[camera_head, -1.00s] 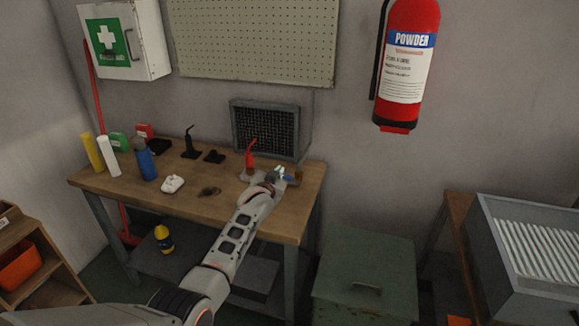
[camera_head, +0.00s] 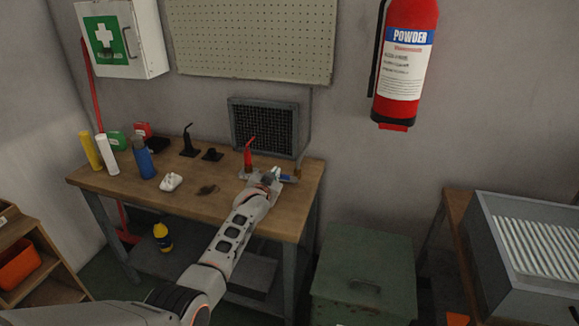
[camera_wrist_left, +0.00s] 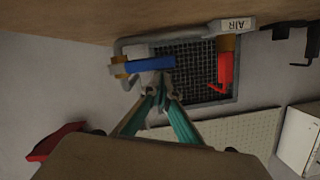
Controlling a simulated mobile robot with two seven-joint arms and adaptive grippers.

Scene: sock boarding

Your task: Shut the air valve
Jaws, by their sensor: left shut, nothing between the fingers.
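The air valve has a brass body (camera_wrist_left: 120,66) and a flat blue lever (camera_wrist_left: 150,64), seen in the left wrist view beside a grey pipe with an AIR label (camera_wrist_left: 238,24). The lever runs sideways from the brass body, roughly along the nearby pipe. In the head view the blue lever (camera_head: 289,178) shows at the bench's right end, partly hidden by my gripper. My left gripper (camera_head: 273,175) is shut and empty. Its teal fingers (camera_wrist_left: 161,92) have their tips close to the lever's free end; I cannot tell whether they touch. My right gripper is out of view.
Bottles, a white object (camera_head: 171,182) and black stands occupy the left of the wooden bench (camera_head: 140,196). A green chest (camera_head: 365,272) stands right of the bench.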

